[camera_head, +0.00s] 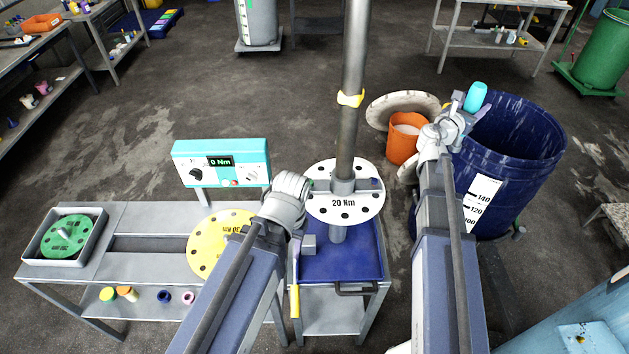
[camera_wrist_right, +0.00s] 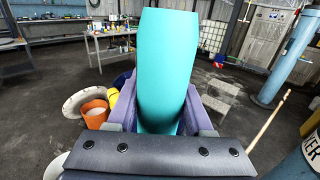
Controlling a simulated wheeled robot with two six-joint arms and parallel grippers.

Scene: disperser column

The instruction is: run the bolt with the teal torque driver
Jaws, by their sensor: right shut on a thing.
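The teal torque driver (camera_head: 476,97) is held up in my right gripper (camera_head: 461,105), over the rim of the blue drum at the right. In the right wrist view the driver (camera_wrist_right: 167,70) is a wide teal body between the two purple fingers, which are shut on it. Its far end is hidden. A white disc marked 20 Nm (camera_head: 345,211) sits around the grey column (camera_head: 353,60), with dark holes around its face. My left arm's wrist (camera_head: 286,195) is beside the disc's left edge; its fingers are mostly hidden, so their state is unclear. I cannot pick out the bolt.
A teal box (camera_head: 221,150) reads 0 Nm. A yellow disc (camera_head: 205,262) and a green disc in a tray (camera_head: 42,262) are on the left bench. The blue drum (camera_head: 510,150) and an orange bucket (camera_head: 404,148) stand at the right. Floor shows between column and bucket.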

